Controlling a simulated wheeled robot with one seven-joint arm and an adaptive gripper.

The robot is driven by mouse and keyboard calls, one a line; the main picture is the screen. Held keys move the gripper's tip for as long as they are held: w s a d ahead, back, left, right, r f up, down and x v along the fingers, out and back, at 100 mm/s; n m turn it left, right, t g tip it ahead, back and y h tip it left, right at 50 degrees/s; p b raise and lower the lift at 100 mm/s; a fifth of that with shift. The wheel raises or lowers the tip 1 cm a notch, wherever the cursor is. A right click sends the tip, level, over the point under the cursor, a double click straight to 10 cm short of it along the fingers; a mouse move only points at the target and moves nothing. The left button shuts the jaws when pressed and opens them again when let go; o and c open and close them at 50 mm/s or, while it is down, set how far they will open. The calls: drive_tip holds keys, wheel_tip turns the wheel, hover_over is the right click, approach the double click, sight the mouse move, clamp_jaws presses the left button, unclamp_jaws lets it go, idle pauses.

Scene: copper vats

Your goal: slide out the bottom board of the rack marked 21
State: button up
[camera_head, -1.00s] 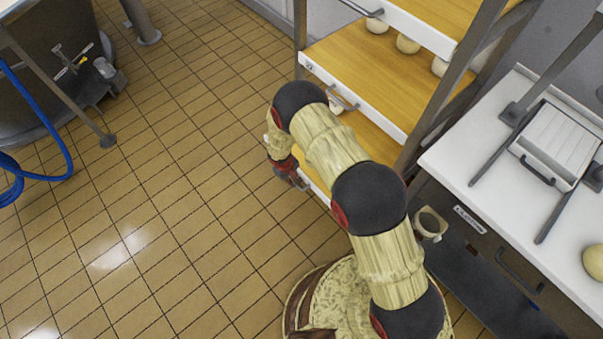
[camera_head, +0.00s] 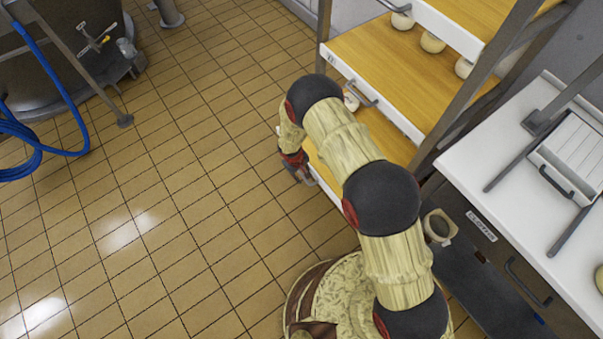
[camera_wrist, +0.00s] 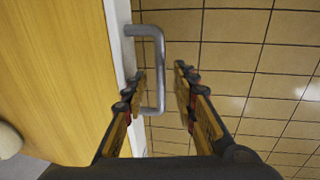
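The rack (camera_head: 322,58) stands at the upper right of the head view, with stacked yellow boards with white front edges. Its number is too small to read. The bottom board (camera_head: 390,133) is partly hidden behind my arm. In the wrist view a yellow board (camera_wrist: 60,70) with a white edge fills the left side, and a grey bar handle (camera_wrist: 159,62) stands out from that edge. My gripper (camera_wrist: 160,78) is open, one finger on each side of the handle bar, with a gap on the right. In the head view my gripper (camera_head: 303,176) is low beside the bottom board's front edge.
A higher board has its own handle (camera_head: 361,93). Round pale pieces (camera_head: 432,42) sit on the rack. A white counter (camera_head: 480,155) stands right of the rack. A vat (camera_head: 60,60) and blue hose (camera_head: 60,150) are at left. The tiled floor before the rack is clear.

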wheel_tip(320, 180, up, 12)
drive_tip(key=s+a, duration=0.1)
drive_tip(key=shift+s+a+f, duration=0.15)
drive_tip(key=shift+s+a, duration=0.05)
drive_tip(key=shift+a, duration=0.2)
idle(0.6)
drive_tip(key=s+d+g+h, duration=0.1)
drive_tip(key=s+d+g, duration=0.15)
drive_tip(key=s, duration=0.25)
drive_tip(key=s+d+r+m+t+y, duration=0.1)
drive_tip(key=s+d+r, duration=0.5)
drive_tip(key=r, duration=1.1)
drive_tip(key=s+d+r+m+t+y+p, duration=0.1)
drive_tip(key=s+d+r+m+t, duration=0.2)
drive_tip(key=r, duration=1.4)
drive_tip(key=s+d+r+m+t, duration=0.2)
drive_tip(key=s+d+r, duration=0.7)
drive_tip(key=r, duration=0.9)
drive_tip(key=shift+s+d+m+t+y+p, duration=0.15)
drive_tip(key=shift+s+m+t+y+p, duration=0.25)
drive_tip(key=shift+s+m, duration=0.55)
